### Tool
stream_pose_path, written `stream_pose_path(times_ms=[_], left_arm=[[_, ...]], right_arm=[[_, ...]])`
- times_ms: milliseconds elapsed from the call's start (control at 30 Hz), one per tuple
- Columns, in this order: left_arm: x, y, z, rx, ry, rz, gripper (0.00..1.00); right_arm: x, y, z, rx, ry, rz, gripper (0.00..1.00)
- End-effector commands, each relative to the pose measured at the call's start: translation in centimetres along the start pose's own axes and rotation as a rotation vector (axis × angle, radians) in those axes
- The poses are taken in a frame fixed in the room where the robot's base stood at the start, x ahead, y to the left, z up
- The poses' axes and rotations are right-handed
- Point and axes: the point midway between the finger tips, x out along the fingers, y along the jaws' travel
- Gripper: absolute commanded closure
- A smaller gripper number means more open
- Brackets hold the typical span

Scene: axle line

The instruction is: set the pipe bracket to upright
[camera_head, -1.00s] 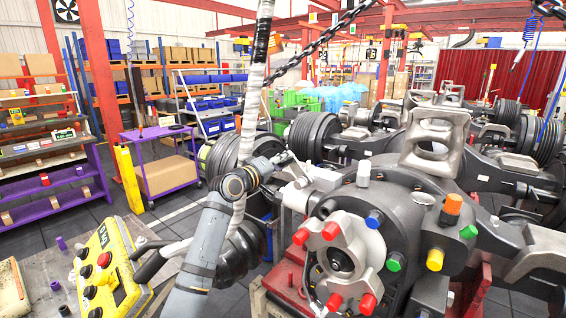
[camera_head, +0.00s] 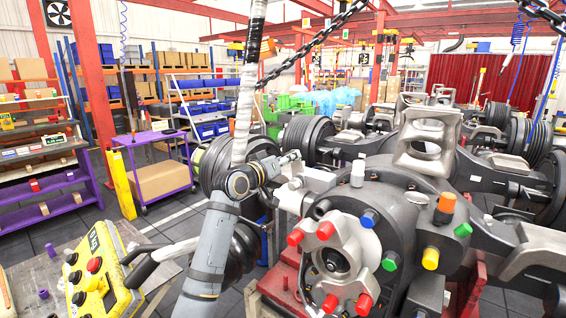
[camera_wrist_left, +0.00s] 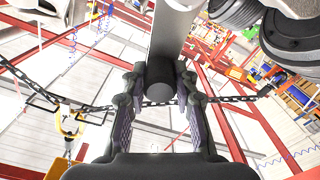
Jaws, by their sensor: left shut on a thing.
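My left arm comes up from the bottom of the head view, and its gripper (camera_head: 290,159) is at the left edge of the large axle housing (camera_head: 390,205). In the left wrist view the fingers (camera_wrist_left: 157,105) stand on both sides of a smooth grey bar (camera_wrist_left: 166,45), which runs up out of the picture. I take this bar to be part of the pipe bracket; its whole shape and tilt cannot be told. In the head view the held part is too small to make out clearly. My right gripper is not in view.
A hoist cable (camera_head: 246,95) hangs just behind my left arm, and a chain (camera_head: 310,45) slants above. A yellow control box (camera_head: 98,262) stands at the lower left. A purple cart (camera_head: 160,180) is farther back. Coloured caps stick out of the axle housing.

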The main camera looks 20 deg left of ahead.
Motion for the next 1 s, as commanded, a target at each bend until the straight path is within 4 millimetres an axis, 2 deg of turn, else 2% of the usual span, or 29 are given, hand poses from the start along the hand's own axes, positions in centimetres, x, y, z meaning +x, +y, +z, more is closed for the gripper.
stream_pose_path(times_ms=[400,967,1000], left_arm=[[0.0,1.5,0.7,0.193,0.000,0.001,1.00],[0.0,1.7,0.8,0.222,-0.003,0.000,1.00],[0.0,1.7,0.8,0.222,-0.003,0.000,0.67]], right_arm=[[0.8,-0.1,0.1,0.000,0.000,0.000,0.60],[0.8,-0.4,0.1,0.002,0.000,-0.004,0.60],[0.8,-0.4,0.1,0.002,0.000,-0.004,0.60]])
